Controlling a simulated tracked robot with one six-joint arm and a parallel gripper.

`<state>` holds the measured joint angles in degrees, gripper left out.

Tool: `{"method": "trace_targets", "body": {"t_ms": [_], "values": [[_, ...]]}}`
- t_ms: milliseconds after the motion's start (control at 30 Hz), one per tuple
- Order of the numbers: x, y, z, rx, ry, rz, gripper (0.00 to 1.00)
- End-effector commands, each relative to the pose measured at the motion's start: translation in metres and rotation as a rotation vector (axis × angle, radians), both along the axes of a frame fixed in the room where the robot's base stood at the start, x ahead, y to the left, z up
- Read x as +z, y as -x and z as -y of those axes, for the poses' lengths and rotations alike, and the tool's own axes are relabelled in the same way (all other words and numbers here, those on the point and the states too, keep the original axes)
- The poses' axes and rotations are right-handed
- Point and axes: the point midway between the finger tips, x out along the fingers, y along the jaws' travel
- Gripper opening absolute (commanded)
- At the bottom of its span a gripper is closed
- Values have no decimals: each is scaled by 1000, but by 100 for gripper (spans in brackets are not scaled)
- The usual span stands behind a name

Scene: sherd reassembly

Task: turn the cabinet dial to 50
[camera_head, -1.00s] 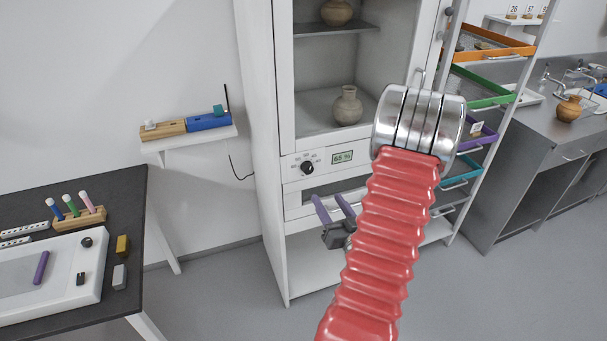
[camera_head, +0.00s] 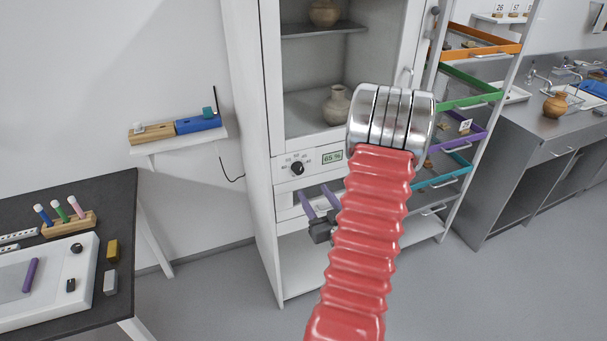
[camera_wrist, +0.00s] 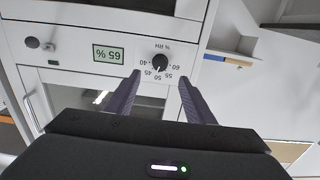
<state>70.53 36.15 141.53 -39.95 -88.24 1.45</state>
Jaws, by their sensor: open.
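The black cabinet dial (camera_head: 297,169) sits on the white control panel of the cabinet, left of a small display (camera_head: 332,157) that reads 65 %. In the wrist view the panel is upside down; the dial (camera_wrist: 160,62) shows there with marks from 40 to 60 % RH around it. Its exact pointer direction is too small to tell. My gripper (camera_head: 311,188) is open and empty, its purple fingers just below the dial in the head view. In the wrist view, the gripper's fingertips (camera_wrist: 159,79) lie either side of the dial's line, apparently short of it.
Vases stand on shelves behind the cabinet's glass (camera_head: 335,104). My red ribbed arm covers part of the panel's right side. A wall shelf (camera_head: 180,140) and a dark table (camera_head: 120,200) are to the left; a rack with coloured trays (camera_head: 470,95) is at right.

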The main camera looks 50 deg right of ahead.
Motion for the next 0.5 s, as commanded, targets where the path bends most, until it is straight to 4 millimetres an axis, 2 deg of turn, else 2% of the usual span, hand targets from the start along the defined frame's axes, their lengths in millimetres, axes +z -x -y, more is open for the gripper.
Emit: {"method": "trace_targets", "body": {"t_ms": [500], "values": [[0, -70, 41, 1, 1, 1, 49]]}}
